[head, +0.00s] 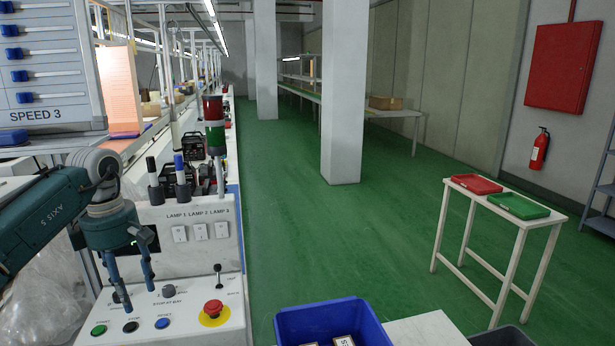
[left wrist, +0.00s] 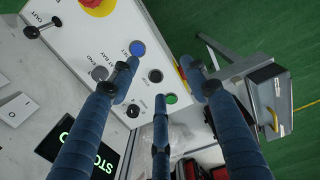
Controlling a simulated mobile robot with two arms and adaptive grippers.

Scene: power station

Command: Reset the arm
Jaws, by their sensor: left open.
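My left arm comes in from the left in the head view. Its gripper (head: 138,292) points down over the control panel (head: 175,325), with the fingers spread and nothing between them. In the left wrist view the gripper (left wrist: 160,75) shows three blue fingers apart above the panel. On the panel are a green button (head: 98,330), a black button (head: 130,327), a blue button (head: 162,323) and a red emergency stop knob (head: 213,308) on a yellow ring. The fingertips look near the buttons; I cannot tell whether they touch. My right gripper is not in view.
A black lever (head: 217,268) and lamp switches (head: 201,232) are on the panel. A blue bin (head: 330,312) stands to its right. A small white table (head: 535,218) holds a red tray (head: 475,184) and a green tray (head: 519,206). The green floor between is open around a pillar (head: 343,100).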

